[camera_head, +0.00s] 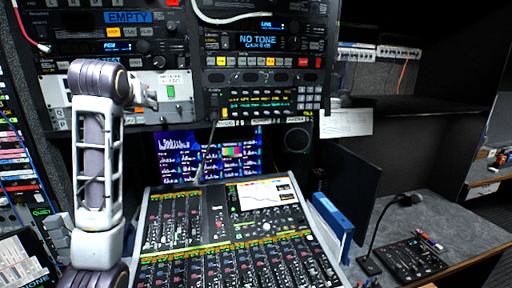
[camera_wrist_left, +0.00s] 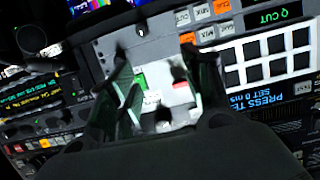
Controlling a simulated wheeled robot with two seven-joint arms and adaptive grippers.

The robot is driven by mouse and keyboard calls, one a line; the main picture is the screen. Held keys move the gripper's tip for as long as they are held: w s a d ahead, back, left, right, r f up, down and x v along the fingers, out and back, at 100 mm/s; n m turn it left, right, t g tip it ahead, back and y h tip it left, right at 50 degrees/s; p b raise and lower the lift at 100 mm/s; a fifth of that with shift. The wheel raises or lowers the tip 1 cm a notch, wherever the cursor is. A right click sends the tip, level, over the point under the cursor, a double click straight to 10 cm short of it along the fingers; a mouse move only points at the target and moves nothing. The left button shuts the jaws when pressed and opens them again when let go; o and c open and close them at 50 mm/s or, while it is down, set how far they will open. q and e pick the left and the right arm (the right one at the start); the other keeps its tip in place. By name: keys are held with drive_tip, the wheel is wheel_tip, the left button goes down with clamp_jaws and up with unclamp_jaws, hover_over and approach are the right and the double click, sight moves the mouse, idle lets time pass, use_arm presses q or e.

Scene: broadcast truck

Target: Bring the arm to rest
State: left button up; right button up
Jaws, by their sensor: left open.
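My left arm (camera_head: 98,170) rises from the bottom left of the head view and bends at an elbow-like joint in front of the rack. Its far end is near a pale rack panel (camera_head: 176,104); the gripper itself is not clear there. In the left wrist view my left gripper (camera_wrist_left: 160,78) is open, with dark fingers apart and nothing seen between them. Behind the fingers is the pale panel with a green patch and a red patch. I cannot tell the gap between fingertips and panel. My right gripper is in neither view.
A mixing console (camera_head: 222,228) fills the lower middle, with a monitor (camera_head: 178,155) behind it. A blue binder (camera_head: 334,222) stands to its right.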

use_arm(q)
drive_tip(key=s+d+f+m+g+h, duration=0.1)
drive_tip(key=s+d+f+g, duration=0.15)
drive_tip(key=f, duration=1.05)
drive_tip(key=s+d+f+m+g, duration=0.1)
drive_tip(key=s+f, duration=0.2)
drive_tip(key=f, duration=1)
drive_tip(key=s+d+f+m+g+h, duration=0.1)
drive_tip(key=s+d+f+g, duration=0.15)
drive_tip(key=f, duration=0.95)
drive_tip(key=s+d+f+m+g+h, duration=0.1)
drive_tip(key=s+d+f+g, duration=0.1)
drive_tip(key=s+f, duration=1.05)
drive_tip(key=s+d+f+g, duration=0.2)
drive_tip(key=s+f, duration=0.7)
drive_tip(key=s, duration=0.6)
wheel_tip(320, 180, down, 35)
drive_tip(key=s+g+b, duration=0.2)
drive_tip(key=s, duration=0.1)
drive_tip(key=s+a+f, duration=0.2)
drive_tip(key=s+f, duration=0.9)
drive_tip(key=s+a+f+g+b, duration=0.1)
drive_tip(key=s+a+f, duration=0.1)
drive_tip(key=s+f, duration=0.8)
drive_tip(key=shift+s+f+m, duration=0.35)
drive_tip(key=shift+s+m, duration=0.05)
drive_tip(key=shift+s, duration=0.05)
